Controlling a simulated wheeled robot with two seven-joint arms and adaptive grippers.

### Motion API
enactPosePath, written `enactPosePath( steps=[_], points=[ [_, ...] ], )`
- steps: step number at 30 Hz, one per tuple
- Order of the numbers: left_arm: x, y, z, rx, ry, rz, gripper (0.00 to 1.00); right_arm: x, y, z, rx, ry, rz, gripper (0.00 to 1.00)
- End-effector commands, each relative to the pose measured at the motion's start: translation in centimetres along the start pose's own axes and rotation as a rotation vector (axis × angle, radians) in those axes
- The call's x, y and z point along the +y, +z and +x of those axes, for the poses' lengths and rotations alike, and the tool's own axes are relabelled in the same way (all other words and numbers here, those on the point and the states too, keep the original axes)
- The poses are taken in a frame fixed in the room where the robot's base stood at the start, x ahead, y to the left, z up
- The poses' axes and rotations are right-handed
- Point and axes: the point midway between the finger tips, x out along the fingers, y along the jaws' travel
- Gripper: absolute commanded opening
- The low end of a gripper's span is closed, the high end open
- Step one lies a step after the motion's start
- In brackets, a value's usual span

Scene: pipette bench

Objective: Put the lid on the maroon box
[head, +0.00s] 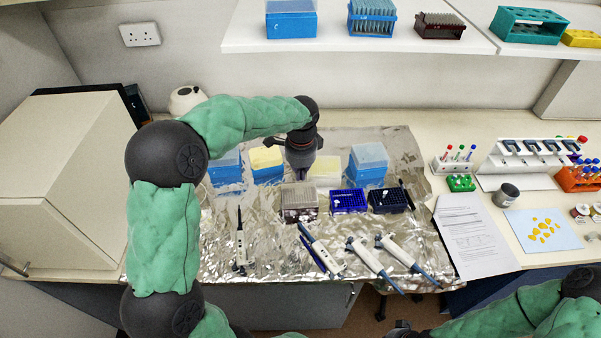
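The maroon box (300,205) stands on the foil-covered bench, in front of my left gripper. Its lower part is dark maroon and its upper part is pale grey; I cannot tell whether that is a clear lid or tips. My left gripper (300,164) points down just behind the box, between two yellow-topped boxes. Its fingers are small and dark, and their opening does not show clearly. No separate loose lid can be made out. My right gripper (402,329) is only partly in view at the bottom edge, low in front of the bench.
Blue boxes (368,165) and a yellow-topped box (266,160) stand behind. Dark blue racks (348,201) sit right of the maroon box. Several pipettes (320,250) lie in front. A shelf (340,38) with racks hangs above. Papers (472,235) lie to the right.

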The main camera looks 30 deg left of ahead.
Motion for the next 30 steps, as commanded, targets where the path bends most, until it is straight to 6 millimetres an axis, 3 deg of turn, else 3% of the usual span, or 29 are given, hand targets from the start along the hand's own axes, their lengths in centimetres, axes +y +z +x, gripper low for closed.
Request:
enactPosePath(
  steps=[5,10,15,30],
  points=[
    [-0.6,-0.1,0.6,-0.003,0.016,0.000,0.00,-0.4,0.1,-1.1,0.000,0.000,0.000,0.00],
    [-2.3,-0.2,3.0,-0.002,0.056,-0.001,0.00,-1.4,0.1,-4.0,0.000,0.000,0.000,0.00],
    [-3.1,-0.1,5.3,0.002,0.081,-0.001,0.00,-1.9,0.2,-5.4,0.000,0.000,0.000,0.00],
    [-2.9,-0.1,9.2,0.004,0.084,0.000,0.00,-1.2,0.1,-3.2,-0.001,0.000,0.000,0.00]
  ],
)
